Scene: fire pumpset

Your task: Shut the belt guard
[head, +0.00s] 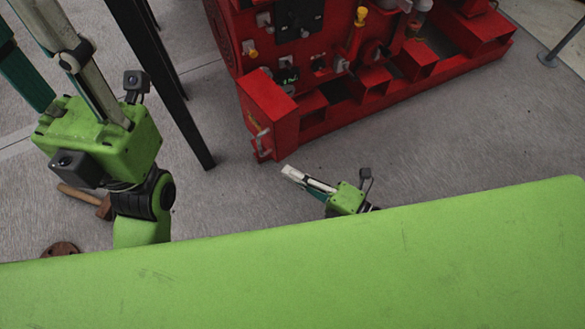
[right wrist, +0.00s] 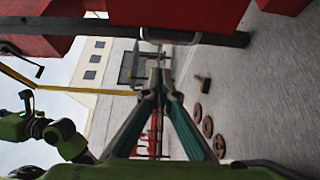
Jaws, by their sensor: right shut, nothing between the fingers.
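The red pumpset (head: 370,70) stands at the top of the head view. A red box-shaped housing (head: 268,105) at its near left end looks like the belt guard; a silver handle (head: 259,140) is on its left face. I cannot tell how far the guard stands open. My right gripper (head: 286,171) is shut and empty, just below the housing's lower corner. In the right wrist view its fingertips (right wrist: 160,72) meet just below a metal handle (right wrist: 170,37), with no clear contact. My left gripper (head: 45,55) is at the upper left, fingers apart; its tips are out of frame.
A black leg (head: 165,85) stands between my left arm and the pumpset. A brown wooden-handled tool (head: 83,199) and a brown disc (head: 60,249) lie on the floor at the left. The grey floor (head: 470,130) right of my right gripper is clear.

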